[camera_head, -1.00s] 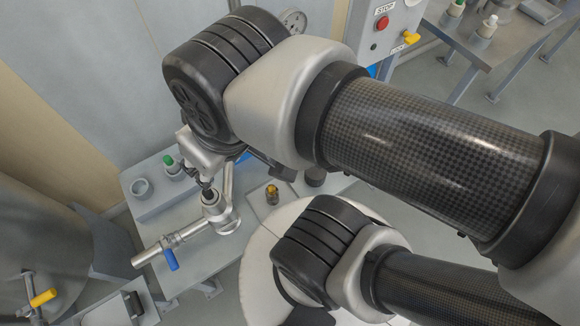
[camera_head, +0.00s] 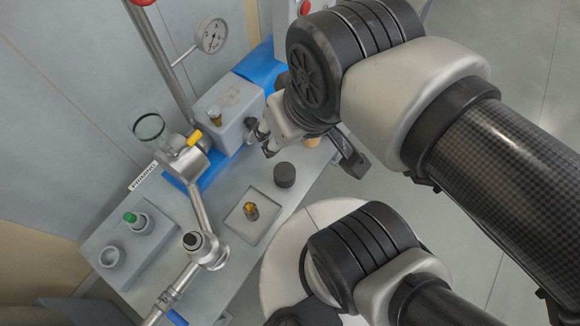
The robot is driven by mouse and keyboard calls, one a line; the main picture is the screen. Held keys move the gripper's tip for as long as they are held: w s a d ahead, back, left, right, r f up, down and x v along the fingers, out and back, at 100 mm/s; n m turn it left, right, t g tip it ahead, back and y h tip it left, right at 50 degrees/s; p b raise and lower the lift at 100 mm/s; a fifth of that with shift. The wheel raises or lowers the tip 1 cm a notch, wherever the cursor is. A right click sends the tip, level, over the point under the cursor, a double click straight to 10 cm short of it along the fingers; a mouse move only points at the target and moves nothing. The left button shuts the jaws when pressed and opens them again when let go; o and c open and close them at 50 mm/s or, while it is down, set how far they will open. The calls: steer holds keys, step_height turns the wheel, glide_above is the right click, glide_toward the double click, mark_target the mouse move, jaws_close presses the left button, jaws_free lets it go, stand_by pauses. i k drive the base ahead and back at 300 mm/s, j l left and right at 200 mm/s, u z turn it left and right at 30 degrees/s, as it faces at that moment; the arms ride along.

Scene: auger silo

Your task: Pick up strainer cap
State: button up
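My gripper (camera_head: 265,142) hangs in the air over the bench, beside the grey box and above the dark round cylinder. Its two fingertips look apart, with nothing seen between them. A metal pipe fitting with a dark round top (camera_head: 194,240) stands at the bench's front part, well away from my gripper. A short dark cylinder (camera_head: 285,174) stands on the bench below my gripper. A small brass-and-dark piece (camera_head: 250,211) sits in a shallow square tray (camera_head: 238,221). I cannot tell for sure which of these is the strainer cap.
A grey box (camera_head: 232,108) with an amber-topped piece stands at the back. A glass cup (camera_head: 149,127) and yellow-handled valve (camera_head: 192,138) are on the pipe. A gauge (camera_head: 212,35) is on the wall.

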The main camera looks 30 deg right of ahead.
mark_target(284, 173)
steer(key=z, duration=0.35)
steer(key=k+l+u, duration=0.2)
steer(key=k+j+u, duration=0.1)
steer(key=u, duration=0.25)
steer(key=k+j+u, duration=0.1)
steer(key=u, duration=0.25)
steer(key=k+j+u, duration=0.1)
steer(key=j+u, duration=0.25)
steer(key=l+z, duration=0.1)
steer(key=z, duration=1.2)
